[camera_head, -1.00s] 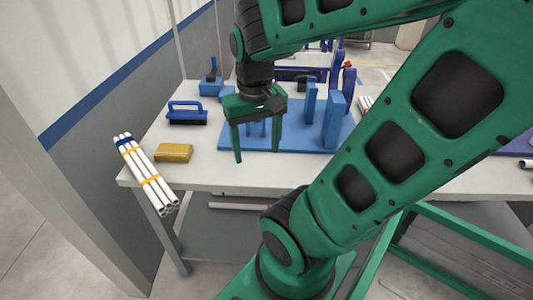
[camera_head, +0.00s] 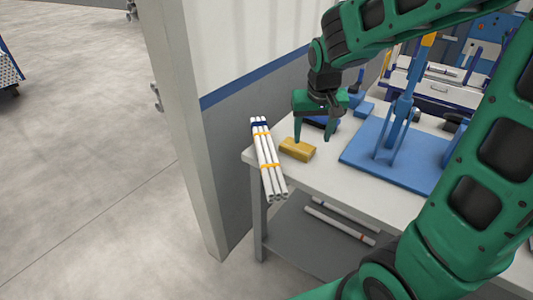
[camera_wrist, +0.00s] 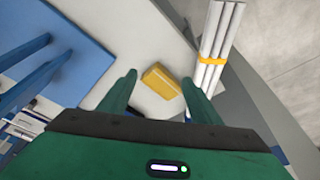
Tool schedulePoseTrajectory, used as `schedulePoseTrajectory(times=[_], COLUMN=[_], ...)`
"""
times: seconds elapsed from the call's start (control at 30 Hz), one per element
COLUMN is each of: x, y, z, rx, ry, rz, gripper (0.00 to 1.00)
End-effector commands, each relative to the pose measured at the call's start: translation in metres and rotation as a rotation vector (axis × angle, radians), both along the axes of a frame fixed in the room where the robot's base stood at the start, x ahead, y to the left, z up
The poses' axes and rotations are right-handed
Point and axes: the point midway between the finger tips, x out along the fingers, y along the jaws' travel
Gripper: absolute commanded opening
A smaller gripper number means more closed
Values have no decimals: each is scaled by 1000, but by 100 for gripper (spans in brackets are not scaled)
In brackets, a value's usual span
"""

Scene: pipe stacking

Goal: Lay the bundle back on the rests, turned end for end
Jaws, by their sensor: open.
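The bundle (camera_head: 267,158) is several white pipes tied with orange bands, with a dark blue mark near its far end. It lies along the table's left edge, its near end sticking out past the front corner. In the wrist view part of the bundle (camera_wrist: 218,45) shows at upper right. The blue base with upright rests (camera_head: 360,158) stands on the table to the right, with no bundle on it that I can see. My gripper (camera_head: 313,142) is open and empty, above the table close to the yellow block, right of the bundle. Its fingers (camera_wrist: 160,88) show apart in the wrist view.
A yellow block (camera_head: 297,149) lies between the bundle and the blue base; it shows below my fingers in the wrist view (camera_wrist: 161,80). A blue brush (camera_head: 322,122) is partly hidden behind my gripper. A wall (camera_head: 225,140) stands close left of the table. Loose pipes lie on the lower shelf (camera_head: 300,240).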

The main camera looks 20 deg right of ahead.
Motion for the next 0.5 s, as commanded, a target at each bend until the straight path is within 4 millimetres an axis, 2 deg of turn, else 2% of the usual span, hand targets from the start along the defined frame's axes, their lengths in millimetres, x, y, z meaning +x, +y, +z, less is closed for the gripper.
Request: schedulePoseTrajectory(times=[0.03, 0.1, 0.23, 0.37, 0.5], x=[23, 48, 78, 91, 98], y=[21, 46, 80, 96, 97], z=[-6, -12, -20, -25, -39], rx=[-4, -4, 2, 7, 7], ry=[-19, -54, -97, -116, -117], rz=[38, 73, 117, 135, 136], gripper=[58, 58, 58, 58, 58])
